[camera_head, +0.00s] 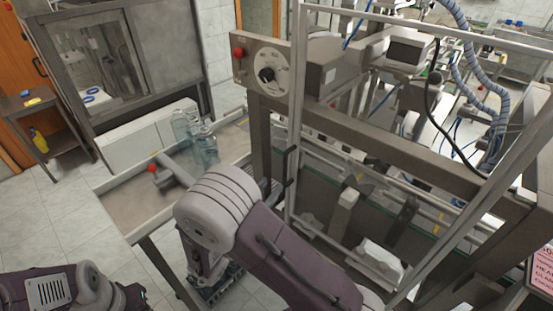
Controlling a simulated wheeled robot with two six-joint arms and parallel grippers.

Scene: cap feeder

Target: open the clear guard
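The clear guard (297,120) is a see-through panel in a pale metal frame on the front of the machine. It looks closed. A dark upright handle (289,166) sits on its left post. My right arm crosses the lower middle of the view, in front of the guard's lower left. My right gripper (215,290) hangs below its wrist at the bottom edge, left of and below the handle and apart from it. Its fingers are too unclear to tell open from shut. My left arm is at the bottom left corner; its gripper (136,293) shows only as a small dark part.
A control box (262,65) with a dial and red button is above the handle. A metal tray table (125,198) with clear bottles (206,150) stands left of the machine. A side table (30,103) is at far left. Tiled floor is free at the lower left.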

